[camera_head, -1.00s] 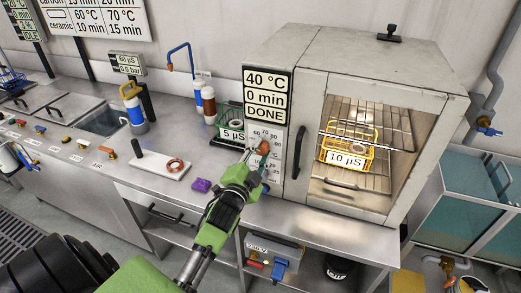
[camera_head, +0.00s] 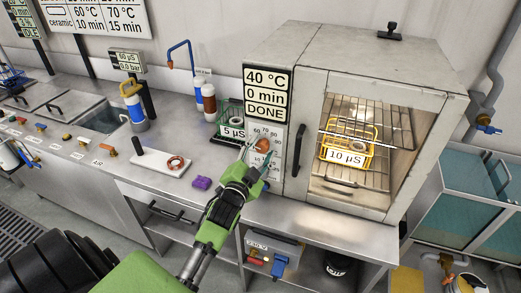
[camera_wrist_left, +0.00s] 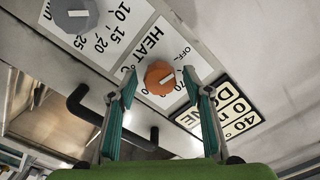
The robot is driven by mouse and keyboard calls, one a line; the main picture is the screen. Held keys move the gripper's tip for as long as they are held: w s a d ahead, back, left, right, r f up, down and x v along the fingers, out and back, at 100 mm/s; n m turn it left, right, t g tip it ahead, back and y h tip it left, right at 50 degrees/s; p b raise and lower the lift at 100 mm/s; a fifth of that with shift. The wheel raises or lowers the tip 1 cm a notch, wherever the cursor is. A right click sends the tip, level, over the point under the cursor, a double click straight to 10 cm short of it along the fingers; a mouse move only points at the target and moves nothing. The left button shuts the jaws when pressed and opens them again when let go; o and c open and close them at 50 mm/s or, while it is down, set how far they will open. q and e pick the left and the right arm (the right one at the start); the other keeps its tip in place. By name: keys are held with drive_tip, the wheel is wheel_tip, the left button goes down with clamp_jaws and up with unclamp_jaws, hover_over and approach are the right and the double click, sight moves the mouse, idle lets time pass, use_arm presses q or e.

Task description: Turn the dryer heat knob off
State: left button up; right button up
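The orange heat knob (camera_head: 262,145) is on the dryer's (camera_head: 345,110) front panel, below the display reading 40 °C, 0 min, DONE. In the left wrist view the knob (camera_wrist_left: 160,77) has a white mark pointing right, roughly toward the 70 end of its scale; the exact setting is hard to read. "OFF" is printed just above it to the right. My left gripper (camera_head: 256,156) is at the panel, its fingers apart. In the wrist view the open fingertips (camera_wrist_left: 160,82) stand on either side of the knob; contact is not clear. My right gripper is not in view.
A grey timer knob (camera_wrist_left: 70,12) sits beside the heat scale. The dryer's black door handle (camera_head: 298,150) is close right of the gripper. A green basket (camera_head: 231,122) stands left of the dryer, and a purple piece (camera_head: 202,183) lies on the bench.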

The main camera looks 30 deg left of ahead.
use_arm(q)
drive_tip(key=v, duration=1.2)
idle(0.5)
